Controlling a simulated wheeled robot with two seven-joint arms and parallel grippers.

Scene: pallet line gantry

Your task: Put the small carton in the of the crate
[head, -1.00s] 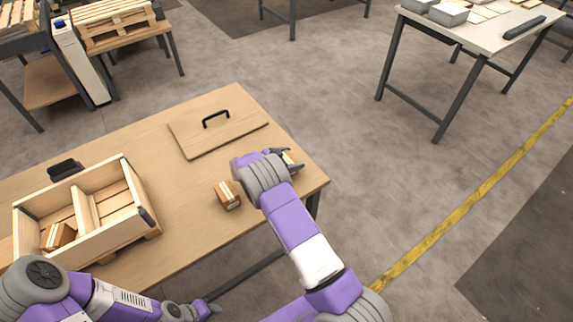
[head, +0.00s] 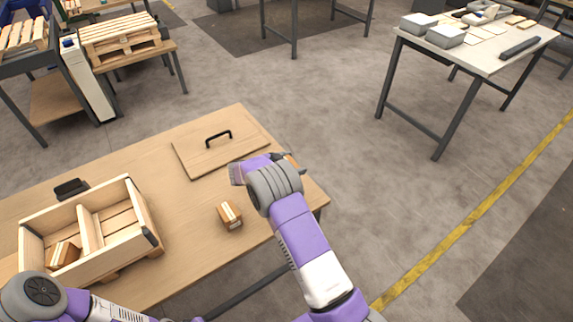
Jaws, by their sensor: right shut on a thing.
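The wooden crate (head: 133,247) stands on the left of the table, open at the top, with a divider across it. A small brown carton (head: 65,253) lies in its left compartment; the right compartment looks empty. Another small carton (head: 230,215) with a pale stripe sits on the table, right of the crate. My right gripper (head: 288,158) is over the table's right side, mostly hidden behind its own wrist. It is shut on a carton (head: 294,163), of which only a brown sliver shows. My left arm is at the bottom left; its gripper is out of the picture.
A flat wooden lid (head: 190,153) with a black handle lies at the back of the table (head: 185,230). A small black object (head: 70,188) is behind the crate. The tabletop between the crate and the loose carton is clear.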

